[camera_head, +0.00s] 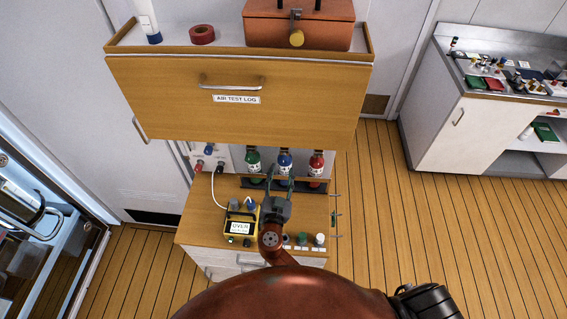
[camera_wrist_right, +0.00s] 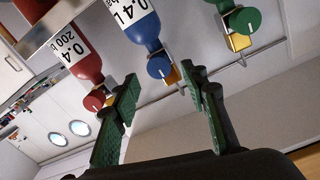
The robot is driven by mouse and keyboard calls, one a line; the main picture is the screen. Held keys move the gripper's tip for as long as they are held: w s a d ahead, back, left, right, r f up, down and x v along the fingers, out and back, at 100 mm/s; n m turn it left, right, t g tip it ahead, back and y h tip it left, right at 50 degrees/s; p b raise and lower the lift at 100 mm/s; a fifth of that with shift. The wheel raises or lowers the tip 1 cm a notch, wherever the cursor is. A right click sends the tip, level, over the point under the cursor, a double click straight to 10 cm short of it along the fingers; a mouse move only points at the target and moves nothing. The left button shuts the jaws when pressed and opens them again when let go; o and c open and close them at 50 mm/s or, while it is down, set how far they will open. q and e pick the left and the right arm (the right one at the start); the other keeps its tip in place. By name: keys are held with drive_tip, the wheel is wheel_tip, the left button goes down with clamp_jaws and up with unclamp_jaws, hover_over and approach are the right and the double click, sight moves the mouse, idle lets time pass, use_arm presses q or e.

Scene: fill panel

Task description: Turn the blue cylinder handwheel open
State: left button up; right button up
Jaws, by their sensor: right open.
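The blue cylinder (camera_head: 285,163) stands between a green cylinder (camera_head: 253,163) and a red cylinder (camera_head: 316,164) in a rack under the wooden cabinet. In the right wrist view the cylinders appear upside down, and the round blue handwheel (camera_wrist_right: 159,67) shows at the end of the blue cylinder (camera_wrist_right: 138,22). My right gripper (camera_head: 281,183) is in front of the blue cylinder. Its open fingers (camera_wrist_right: 163,85) lie to either side of the blue handwheel's line, with no clear contact. The handwheel is hard to make out in the head view. My left gripper is not in view.
The red handwheel (camera_wrist_right: 94,101) and green handwheel (camera_wrist_right: 246,20) flank the blue one closely. A yellow meter (camera_head: 241,222) and several small knobs sit on the wooden counter (camera_head: 204,222) below. The overhanging cabinet front (camera_head: 220,125) is above the cylinders.

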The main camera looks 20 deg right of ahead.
sight(283, 163)
drive_tip(key=shift+p+x, duration=0.45)
drive_tip(key=shift+x, duration=1.65)
drive_tip(key=shift+c, duration=0.3)
clamp_jaws()
